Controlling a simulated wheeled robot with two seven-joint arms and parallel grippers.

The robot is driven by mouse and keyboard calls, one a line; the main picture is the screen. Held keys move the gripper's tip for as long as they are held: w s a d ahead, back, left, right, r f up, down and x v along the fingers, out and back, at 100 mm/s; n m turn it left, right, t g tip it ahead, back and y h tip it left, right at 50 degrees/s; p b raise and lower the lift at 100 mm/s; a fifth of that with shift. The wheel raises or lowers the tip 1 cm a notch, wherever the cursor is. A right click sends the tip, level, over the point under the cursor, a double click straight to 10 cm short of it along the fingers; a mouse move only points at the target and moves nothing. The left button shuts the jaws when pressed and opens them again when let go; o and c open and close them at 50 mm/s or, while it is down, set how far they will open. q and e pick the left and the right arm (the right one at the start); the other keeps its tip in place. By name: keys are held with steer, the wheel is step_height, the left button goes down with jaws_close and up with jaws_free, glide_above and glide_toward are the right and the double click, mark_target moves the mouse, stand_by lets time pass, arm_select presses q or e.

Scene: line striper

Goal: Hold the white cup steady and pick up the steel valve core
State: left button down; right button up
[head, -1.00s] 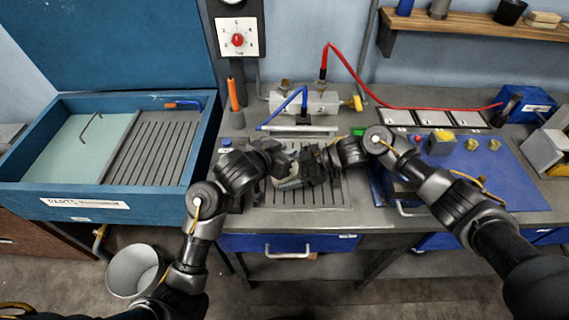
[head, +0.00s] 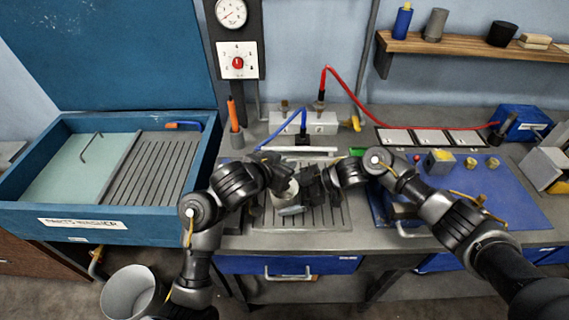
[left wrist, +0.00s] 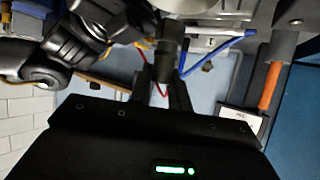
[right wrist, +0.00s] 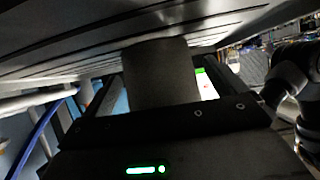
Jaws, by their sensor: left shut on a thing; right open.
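The white cup (head: 290,190) stands on the slatted drain area of the bench, between my two grippers and partly hidden by them. My left gripper (head: 282,180) is at the cup's upper left. In the left wrist view its fingers are close together on a dark grey cylinder (left wrist: 172,48), which looks like the steel valve core. My right gripper (head: 311,187) is at the cup's right and open. In the right wrist view its fingers are spread on either side of a shaded grey cylinder (right wrist: 160,75), which looks like the cup, against the slats. Contact cannot be told.
A grey valve block (head: 320,123) with blue and red hoses is behind the grippers. An orange-handled tool (head: 233,112) stands to its left. The blue parts washer (head: 110,222) is at left, a blue mat (head: 450,200) at right. A bucket (head: 132,292) is on the floor.

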steer(key=v, duration=1.2)
